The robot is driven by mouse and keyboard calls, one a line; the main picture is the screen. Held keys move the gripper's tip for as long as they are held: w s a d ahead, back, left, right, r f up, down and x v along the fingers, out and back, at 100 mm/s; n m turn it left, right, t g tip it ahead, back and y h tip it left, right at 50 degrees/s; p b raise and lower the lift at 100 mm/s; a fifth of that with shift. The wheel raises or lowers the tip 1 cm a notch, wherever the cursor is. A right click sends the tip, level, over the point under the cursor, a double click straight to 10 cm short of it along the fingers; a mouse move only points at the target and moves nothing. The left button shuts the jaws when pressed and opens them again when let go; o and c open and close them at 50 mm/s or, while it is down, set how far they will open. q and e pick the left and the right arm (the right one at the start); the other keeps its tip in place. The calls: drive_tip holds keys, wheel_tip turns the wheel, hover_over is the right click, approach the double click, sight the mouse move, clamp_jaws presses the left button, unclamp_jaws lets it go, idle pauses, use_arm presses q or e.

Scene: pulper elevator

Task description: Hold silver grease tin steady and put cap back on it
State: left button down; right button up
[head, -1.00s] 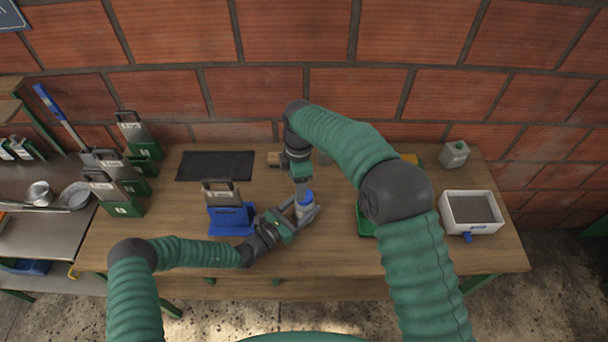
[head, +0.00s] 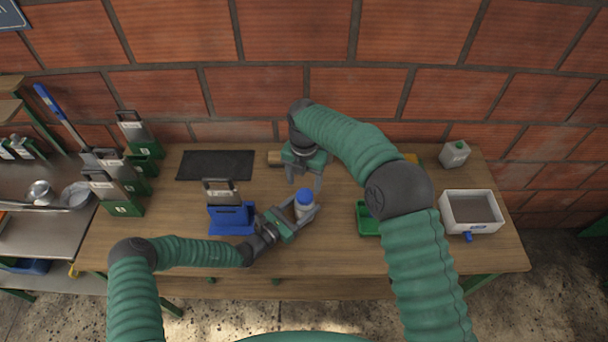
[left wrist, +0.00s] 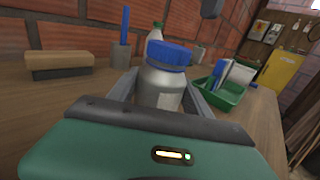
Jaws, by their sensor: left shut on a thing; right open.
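The silver grease tin (left wrist: 160,88) stands upright between the fingers of my left gripper (head: 300,217), which is shut on it over the wooden table. A blue cap (head: 304,197) sits on top of the tin; in the left wrist view the cap (left wrist: 169,53) looks level or slightly tilted, and I cannot tell how tightly it is seated. My right gripper (head: 304,178) is open and empty, just behind the tin and apart from the cap. In the left wrist view only a dark bit of the right gripper shows at the top edge.
A blue holder (head: 231,219) with a grey scraper-like piece stands left of the tin. A green tray (head: 367,218) lies to the right, partly behind my right arm. A white bin (head: 472,212) and a small canister (head: 454,154) stand farther right. A dark mat (head: 215,165) lies at back left.

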sight(304, 194)
wheel_tip(304, 194, down, 5)
drive_tip(key=shift+f, duration=0.15)
drive_tip(key=shift+c, duration=0.2)
